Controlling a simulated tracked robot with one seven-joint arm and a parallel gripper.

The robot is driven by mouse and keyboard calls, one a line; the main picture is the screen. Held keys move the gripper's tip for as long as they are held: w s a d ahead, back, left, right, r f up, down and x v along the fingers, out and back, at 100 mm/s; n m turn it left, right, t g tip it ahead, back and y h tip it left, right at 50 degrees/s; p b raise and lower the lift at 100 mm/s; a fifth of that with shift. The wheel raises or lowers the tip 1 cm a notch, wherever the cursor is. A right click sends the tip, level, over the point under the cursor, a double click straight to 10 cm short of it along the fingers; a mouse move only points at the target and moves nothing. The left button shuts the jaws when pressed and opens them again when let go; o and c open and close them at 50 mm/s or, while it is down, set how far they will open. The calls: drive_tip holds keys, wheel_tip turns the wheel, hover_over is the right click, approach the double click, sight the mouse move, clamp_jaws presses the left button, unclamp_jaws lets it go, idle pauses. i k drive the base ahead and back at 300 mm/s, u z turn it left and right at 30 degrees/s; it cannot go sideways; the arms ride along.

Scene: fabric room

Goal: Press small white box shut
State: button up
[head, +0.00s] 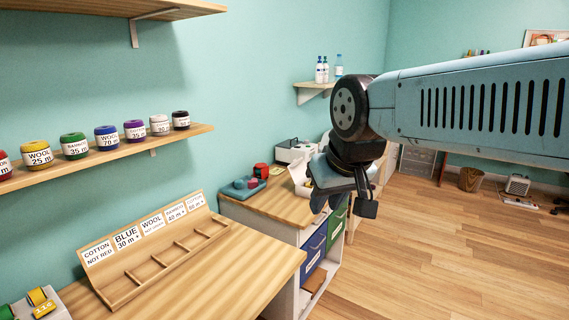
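A small white box (298,174) stands on the far wooden counter, partly hidden behind my gripper. A pale upright part, which looks like its lid, shows raised. My gripper (342,205) hangs in front of the counter's right part, in the middle of the view. Its dark fingers look spread apart with nothing between them. I cannot tell its exact distance from the box, and no contact shows.
A blue tray (243,190) and a red jar (261,171) sit left of the box. A grey-white machine (289,150) stands behind. A labelled wooden rack (150,250) fills the near counter. Open floor (440,250) lies right.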

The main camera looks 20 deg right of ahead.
sight(297, 170)
drive_tip(key=u, duration=0.1)
drive_tip(key=i, duration=1)
drive_tip(key=z, duration=0.1)
